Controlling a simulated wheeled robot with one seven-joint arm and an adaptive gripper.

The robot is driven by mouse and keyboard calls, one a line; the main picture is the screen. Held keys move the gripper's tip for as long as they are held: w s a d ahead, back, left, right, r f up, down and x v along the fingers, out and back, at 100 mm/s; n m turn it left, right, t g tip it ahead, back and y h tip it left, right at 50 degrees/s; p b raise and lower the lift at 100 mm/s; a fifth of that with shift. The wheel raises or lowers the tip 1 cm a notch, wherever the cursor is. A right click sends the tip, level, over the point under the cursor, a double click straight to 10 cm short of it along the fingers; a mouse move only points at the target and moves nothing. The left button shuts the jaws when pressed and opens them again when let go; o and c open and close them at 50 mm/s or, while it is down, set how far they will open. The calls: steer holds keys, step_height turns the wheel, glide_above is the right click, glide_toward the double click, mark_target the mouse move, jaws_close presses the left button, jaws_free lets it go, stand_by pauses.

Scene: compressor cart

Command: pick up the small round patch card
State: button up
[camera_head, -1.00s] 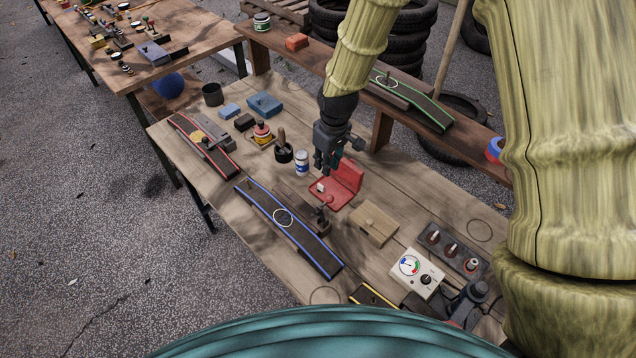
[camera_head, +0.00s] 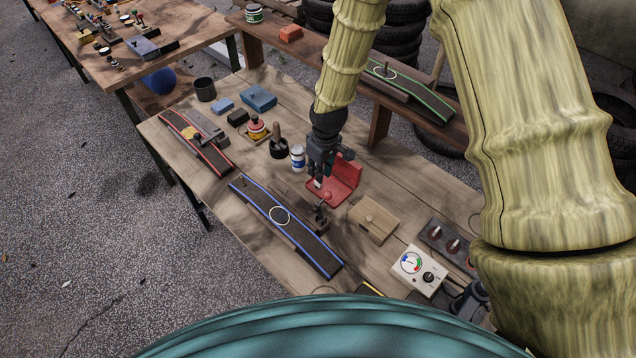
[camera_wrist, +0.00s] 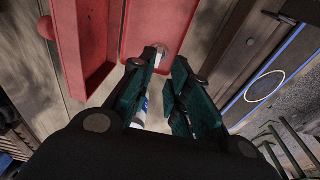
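The open red case (camera_head: 347,172) stands on the workbench; its tray and upright part also show in the wrist view (camera_wrist: 155,18). My gripper (camera_head: 316,181) is low at the case's near left side, pointing down. In the wrist view my gripper (camera_wrist: 168,60) has its two dark green fingers apart with a narrow gap. A small pale piece (camera_wrist: 159,57) shows at the fingertips, over the red tray edge. I cannot make out whether it is the round patch card, or whether a finger touches it. The fingers hide part of it.
A blue-edged dark ramp (camera_head: 285,228) with a small clamp-like tool (camera_head: 320,213) lies near my gripper. A white-and-blue can (camera_head: 298,158) stands left of the case, a wooden box (camera_head: 374,221) right. A gauge box (camera_head: 418,272) is farther right.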

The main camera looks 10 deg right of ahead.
mark_target(318, 184)
steer(key=shift+w+f+p, duration=0.15)
steer(key=shift+f+p, duration=0.4)
steer(key=shift+f, duration=0.25)
steer(key=shift+w+f+p, duration=0.15)
steer(key=shift+f+p, duration=0.4)
steer(key=shift+f, duration=0.2)
steer(key=shift+w+a+f, duration=0.1)
steer(key=shift+w+f, duration=0.05)
steer(key=shift+f, duration=0.95)
jaws_close()
